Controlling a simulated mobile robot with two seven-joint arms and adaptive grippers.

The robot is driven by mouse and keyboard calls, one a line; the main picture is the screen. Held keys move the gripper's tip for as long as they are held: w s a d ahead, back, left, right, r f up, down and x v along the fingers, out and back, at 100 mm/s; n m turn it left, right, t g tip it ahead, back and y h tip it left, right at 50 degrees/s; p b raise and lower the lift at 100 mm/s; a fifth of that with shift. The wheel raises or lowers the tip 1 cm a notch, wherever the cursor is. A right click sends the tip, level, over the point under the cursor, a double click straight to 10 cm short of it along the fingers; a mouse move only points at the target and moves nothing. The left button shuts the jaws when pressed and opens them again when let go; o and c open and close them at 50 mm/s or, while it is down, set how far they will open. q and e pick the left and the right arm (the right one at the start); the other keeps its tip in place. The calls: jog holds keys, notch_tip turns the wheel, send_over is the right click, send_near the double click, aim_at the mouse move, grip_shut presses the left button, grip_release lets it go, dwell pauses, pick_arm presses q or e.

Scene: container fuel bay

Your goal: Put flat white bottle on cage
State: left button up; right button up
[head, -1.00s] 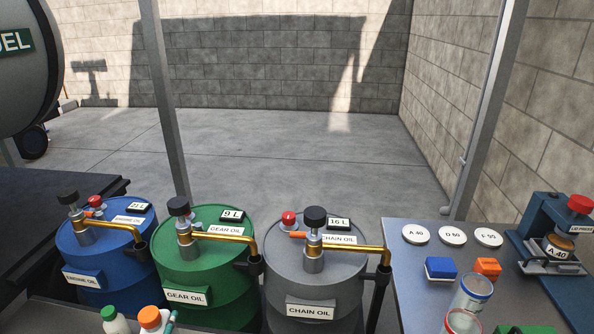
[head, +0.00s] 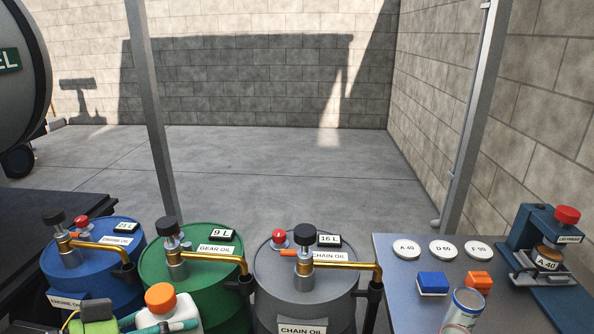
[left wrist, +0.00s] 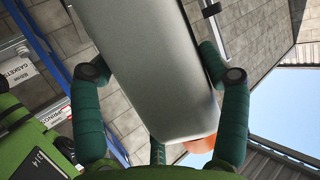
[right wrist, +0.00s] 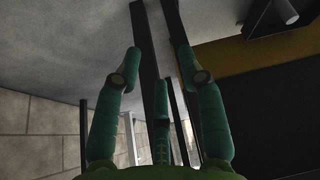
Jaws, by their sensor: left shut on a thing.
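The flat white bottle (head: 186,306) has an orange cap and shows at the bottom left of the head view, in front of the green drum. My left gripper (head: 160,327) is shut on it, with green fingers around its body. In the left wrist view the bottle's pale side (left wrist: 150,60) fills the space between the fingers (left wrist: 165,72), and a bit of orange shows at its lower end. My right gripper (right wrist: 160,52) shows only in the right wrist view; its fingers are apart with nothing held between them. I cannot make out a cage for certain.
Blue (head: 85,275), green (head: 195,265) and grey (head: 300,290) oil drums with brass-spouted pumps stand in a row. A grey table (head: 395,270) at right bears white discs, blue and orange blocks, a clear cylinder and a press (head: 545,250). Open floor lies behind.

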aim_at(159, 301)
pick_arm(q)
notch_tip(159, 301, up, 10)
jog(key=p, duration=1.5)
jog(key=shift+s+d+r, duration=0.1)
jog(key=shift+r, duration=0.1)
pick_arm(e)
jog(key=s+r+g, duration=0.2)
jog(key=s+r, duration=0.3)
jog(key=s, duration=0.4)
jog(key=s+d+r+g, duration=0.1)
jog(key=s+r+g, duration=0.1)
jog(key=s+r, duration=0.3)
jog(key=s, duration=0.4)
jog(key=shift+d+h, duration=0.2)
jog(key=shift+h, duration=0.1)
